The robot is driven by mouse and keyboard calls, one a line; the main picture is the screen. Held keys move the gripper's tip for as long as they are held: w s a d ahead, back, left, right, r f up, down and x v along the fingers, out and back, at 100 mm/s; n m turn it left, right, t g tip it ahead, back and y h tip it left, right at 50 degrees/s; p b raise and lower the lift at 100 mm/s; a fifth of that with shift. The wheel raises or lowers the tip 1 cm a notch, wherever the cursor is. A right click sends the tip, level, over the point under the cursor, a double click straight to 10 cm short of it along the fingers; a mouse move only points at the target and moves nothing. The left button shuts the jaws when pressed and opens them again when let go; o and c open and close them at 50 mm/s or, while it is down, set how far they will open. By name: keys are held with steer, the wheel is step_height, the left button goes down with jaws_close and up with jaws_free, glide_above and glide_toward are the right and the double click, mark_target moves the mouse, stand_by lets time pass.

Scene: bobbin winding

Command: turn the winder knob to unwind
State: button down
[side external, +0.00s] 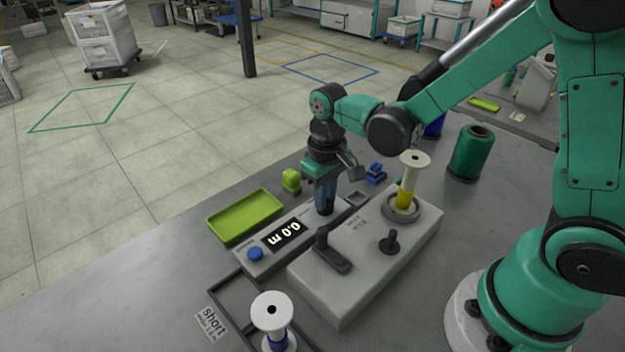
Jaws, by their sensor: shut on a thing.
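The winder (345,297) is a grey box with a black lever (331,252), a black knob (390,242) and a spindle. A white bobbin with yellow thread (408,183) stands upright on the spindle. Behind the winder, a grey counter box has a display (284,235) reading 0.0 m, upside down, and a blue button (255,253). My gripper (325,207) points down over the right part of the counter box, behind the lever and apart from the black knob. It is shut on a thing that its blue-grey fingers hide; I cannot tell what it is.
A green tray (245,233) lies empty behind the counter box, near yellow-green (291,180) and blue blocks (376,173). A green spool (471,153) stands at the back right. A white bobbin (271,313) stands at the front beside a "short" label (211,322).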

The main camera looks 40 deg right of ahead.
steer(key=shift+n, duration=0.3)
steer(key=n, duration=0.4)
steer(key=shift+n, duration=2)
steer(key=c, duration=0.8)
jaws_free()
steer(key=shift+r, duration=0.1)
